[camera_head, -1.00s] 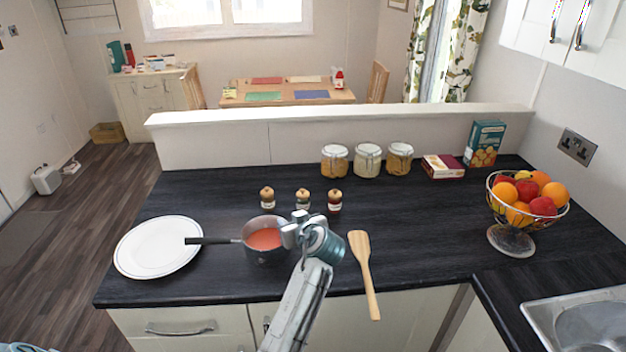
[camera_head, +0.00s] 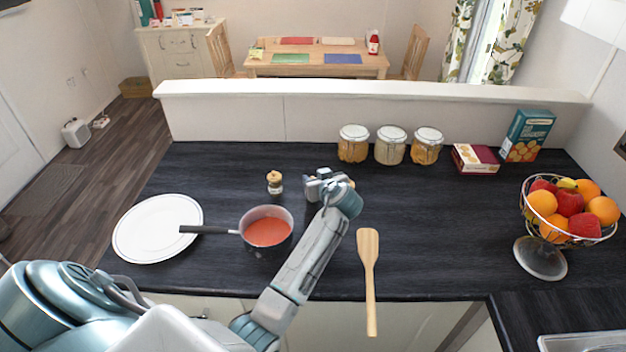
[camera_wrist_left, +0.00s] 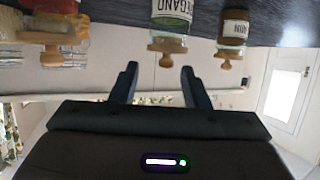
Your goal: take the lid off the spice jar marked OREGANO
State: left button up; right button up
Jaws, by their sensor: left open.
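In the left wrist view, which is upside down, the middle spice jar (camera_wrist_left: 172,14) has a label whose visible letters end in EGANO. Its tan knobbed lid (camera_wrist_left: 166,46) is on it. My left gripper (camera_wrist_left: 160,78) is open, its two fingers apart on either side of the lid's line, with a gap to the knob. In the head view the left gripper (camera_head: 322,182) is at the row of spice jars and hides the middle jar and most of the right one. The left spice jar (camera_head: 274,183) stands clear, lid on. The right gripper is not in view.
A saucepan (camera_head: 281,240) of red sauce stands in front of the jars, beside a white plate (camera_head: 130,240). A wooden spatula (camera_head: 369,270) lies right of my arm. Behind are several larger jars (camera_head: 390,150) and a low wall (camera_head: 225,120). A fruit bowl (camera_head: 541,258) stands right.

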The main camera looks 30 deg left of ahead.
aim_at(311, 177)
pick_arm(q)
jog(key=p+x, duration=0.2)
jog(key=x, duration=0.1)
jog(key=shift+s+a+f+p, duration=0.1)
jog(key=shift+s+a+p, duration=0.05)
jog(key=shift+a+p, duration=0.25)
jog(key=shift+a+f, duration=0.2)
jog(key=shift+a, duration=0.05)
jog(key=shift+w+f, duration=0.3)
jog(key=shift+w, duration=0.1)
jog(key=shift+c, duration=1.3)
jog(key=shift+s, duration=0.15)
grip_shut()
